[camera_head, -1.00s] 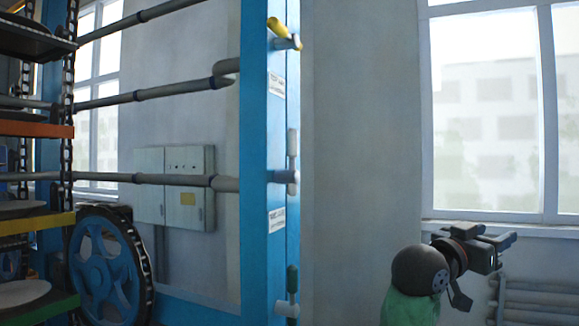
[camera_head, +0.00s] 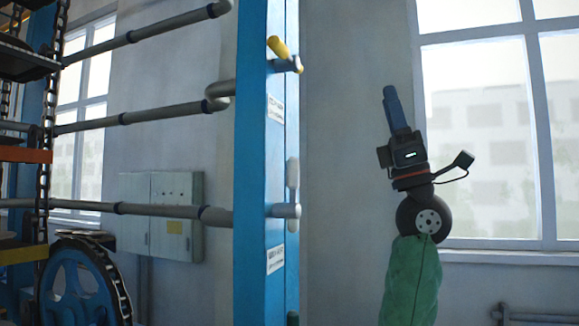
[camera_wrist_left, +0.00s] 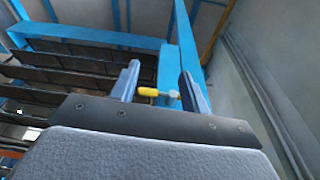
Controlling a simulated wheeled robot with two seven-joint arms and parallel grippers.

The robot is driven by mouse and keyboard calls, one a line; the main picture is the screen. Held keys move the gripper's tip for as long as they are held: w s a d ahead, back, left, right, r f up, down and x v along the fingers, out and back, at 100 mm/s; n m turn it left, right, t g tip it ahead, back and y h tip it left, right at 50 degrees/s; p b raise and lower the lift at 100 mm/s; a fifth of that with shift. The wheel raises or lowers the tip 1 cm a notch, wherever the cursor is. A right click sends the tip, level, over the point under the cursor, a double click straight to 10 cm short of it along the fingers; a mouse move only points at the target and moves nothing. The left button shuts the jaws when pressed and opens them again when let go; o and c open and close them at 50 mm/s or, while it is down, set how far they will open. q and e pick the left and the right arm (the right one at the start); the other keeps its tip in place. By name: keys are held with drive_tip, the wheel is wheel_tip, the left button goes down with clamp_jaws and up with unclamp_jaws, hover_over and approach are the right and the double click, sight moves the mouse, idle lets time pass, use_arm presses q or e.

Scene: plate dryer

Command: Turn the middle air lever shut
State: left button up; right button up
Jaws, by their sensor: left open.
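The middle air lever (camera_head: 292,173) is pale grey-white and stands upright above its grey pipe stub (camera_head: 286,211) on the blue post (camera_head: 263,160). My left gripper (camera_head: 391,98) is to the right of the post, pointing up, clear of the levers and higher than the middle one. In the left wrist view its two fingers (camera_wrist_left: 160,78) are apart with nothing held. The top lever, with a yellow handle (camera_head: 277,46), is tilted; it also shows between the fingers in the left wrist view (camera_wrist_left: 147,92), farther off. My right gripper is out of view.
A green lever (camera_head: 292,318) shows at the bottom edge of the head view. Grey pipes (camera_head: 150,209) run left from the post toward the racks and a blue chain wheel (camera_head: 82,290). A window (camera_head: 480,130) is behind my arm. The space between post and gripper is clear.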

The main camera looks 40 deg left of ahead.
sight(297, 165)
use_arm(q)
drive_tip(key=w+a+f+m+t+h, duration=0.25)
drive_tip(key=a+f+t+h, duration=0.75)
drive_tip(key=a, duration=0.5)
drive_tip(key=shift+m+g+y, duration=0.25)
drive_tip(key=shift+g+y, duration=0.25)
drive_tip(key=shift+g, duration=0.1)
drive_tip(key=p+x, duration=0.1)
drive_tip(key=x, duration=0.1)
drive_tip(key=p+x, duration=0.1)
drive_tip(key=f+p+x, duration=0.1)
drive_tip(key=x, duration=0.1)
drive_tip(key=shift+s+a+r, duration=0.2)
drive_tip(key=shift+s+a, duration=0.15)
drive_tip(key=shift+a, duration=0.1)
drive_tip(key=shift+a+r, duration=0.1)
drive_tip(key=shift+a, duration=0.35)
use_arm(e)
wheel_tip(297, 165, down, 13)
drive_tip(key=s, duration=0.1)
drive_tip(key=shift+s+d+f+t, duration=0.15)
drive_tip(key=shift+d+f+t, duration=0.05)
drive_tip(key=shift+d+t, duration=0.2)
use_arm(q)
clamp_jaws()
